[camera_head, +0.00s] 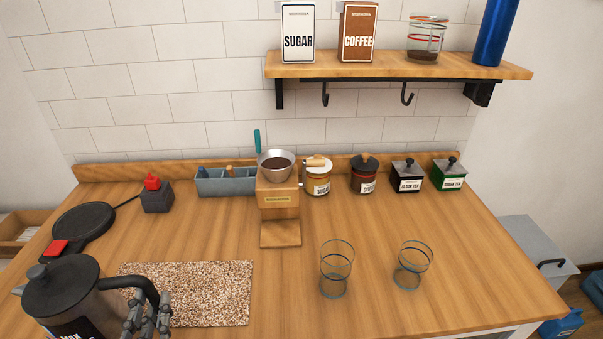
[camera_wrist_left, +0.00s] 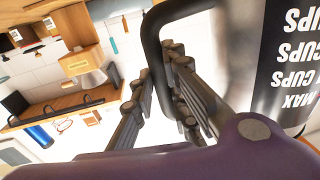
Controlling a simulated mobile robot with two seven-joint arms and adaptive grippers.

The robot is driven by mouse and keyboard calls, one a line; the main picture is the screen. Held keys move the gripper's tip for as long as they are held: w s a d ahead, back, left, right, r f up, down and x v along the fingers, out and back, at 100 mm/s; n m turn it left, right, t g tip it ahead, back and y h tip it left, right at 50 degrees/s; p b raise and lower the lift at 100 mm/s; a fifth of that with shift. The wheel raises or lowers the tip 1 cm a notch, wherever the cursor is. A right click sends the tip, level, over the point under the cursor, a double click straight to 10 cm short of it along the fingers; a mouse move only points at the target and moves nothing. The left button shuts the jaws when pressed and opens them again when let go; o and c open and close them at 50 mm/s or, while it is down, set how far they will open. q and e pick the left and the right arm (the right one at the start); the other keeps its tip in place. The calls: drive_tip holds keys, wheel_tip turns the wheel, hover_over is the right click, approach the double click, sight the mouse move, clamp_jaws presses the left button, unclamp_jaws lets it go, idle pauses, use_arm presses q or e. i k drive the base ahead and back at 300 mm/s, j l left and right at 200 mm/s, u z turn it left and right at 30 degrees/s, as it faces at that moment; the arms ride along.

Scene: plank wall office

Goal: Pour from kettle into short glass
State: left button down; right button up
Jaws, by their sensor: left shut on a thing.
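The kettle (camera_head: 65,300), steel and black with a dark lid and "MAX CUPS" print, is at the lower left of the head view, its base cut off by the frame edge. My left gripper (camera_head: 147,318) is shut on its black handle. The kettle's printed side also shows in the left wrist view (camera_wrist_left: 290,75), with the fingers (camera_wrist_left: 160,100) at the handle. The short glass (camera_head: 413,265) stands on the wooden counter to the right, apart from the kettle. A taller glass (camera_head: 337,268) stands left of it. My right gripper is out of view.
A speckled mat (camera_head: 215,292) lies between the kettle and the glasses. A wooden coffee grinder (camera_head: 280,205) stands behind the taller glass. A black pan (camera_head: 82,222) and a dark block with a red top (camera_head: 156,198) are at the left. Several jars and tins line the back.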

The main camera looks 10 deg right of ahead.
sight(416, 258)
drive_tip(key=j+z, duration=0.2)
drive_tip(key=z, duration=1.1)
drive_tip(key=k+l+u, duration=0.2)
drive_tip(key=l, duration=0.25)
drive_tip(key=k+l+u, duration=0.2)
drive_tip(key=l, duration=0.25)
drive_tip(key=k, duration=0.1)
